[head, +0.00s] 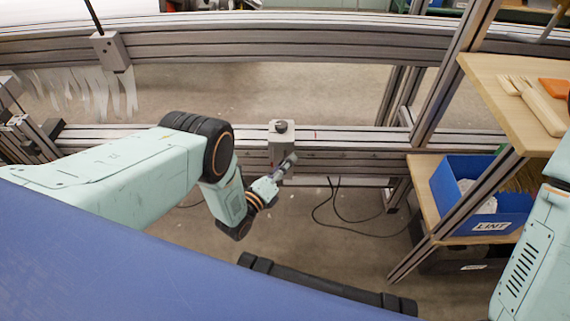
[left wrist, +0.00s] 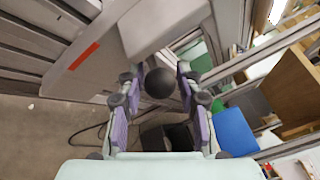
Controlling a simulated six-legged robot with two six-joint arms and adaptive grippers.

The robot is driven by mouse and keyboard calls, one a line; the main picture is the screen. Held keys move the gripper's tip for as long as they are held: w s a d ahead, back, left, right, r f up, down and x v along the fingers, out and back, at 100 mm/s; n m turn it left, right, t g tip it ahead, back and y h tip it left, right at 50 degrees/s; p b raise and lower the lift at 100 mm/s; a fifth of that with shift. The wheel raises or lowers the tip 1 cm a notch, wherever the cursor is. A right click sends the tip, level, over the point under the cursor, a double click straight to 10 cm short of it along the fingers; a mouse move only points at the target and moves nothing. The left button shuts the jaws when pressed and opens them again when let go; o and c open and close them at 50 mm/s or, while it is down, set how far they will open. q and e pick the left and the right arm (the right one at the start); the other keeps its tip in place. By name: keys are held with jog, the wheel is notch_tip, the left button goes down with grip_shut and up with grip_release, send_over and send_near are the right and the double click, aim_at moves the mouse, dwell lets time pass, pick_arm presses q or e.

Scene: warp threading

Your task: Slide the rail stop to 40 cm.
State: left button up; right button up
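The rail stop (head: 281,147) is a grey block with a dark knob on top, seated on the lower metal rail (head: 360,140) in the head view. My left gripper (head: 287,163) is at the block's near face. In the left wrist view, the stop's pale grey body (left wrist: 165,22) is at the top, and a round black knob (left wrist: 160,83) shows between the fingertips of the left gripper (left wrist: 160,78). The purple-padded fingers are apart, with a narrow gap seeming to show on each side of the knob. My right gripper is not in view.
A blue bin (head: 480,203) labelled LINT and a wooden shelf (head: 515,95) stand at right. Cables lie on the floor.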

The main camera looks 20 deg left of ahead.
pick_arm(q)
grip_shut()
jog(key=shift+a, duration=0.1)
dwell(0.4)
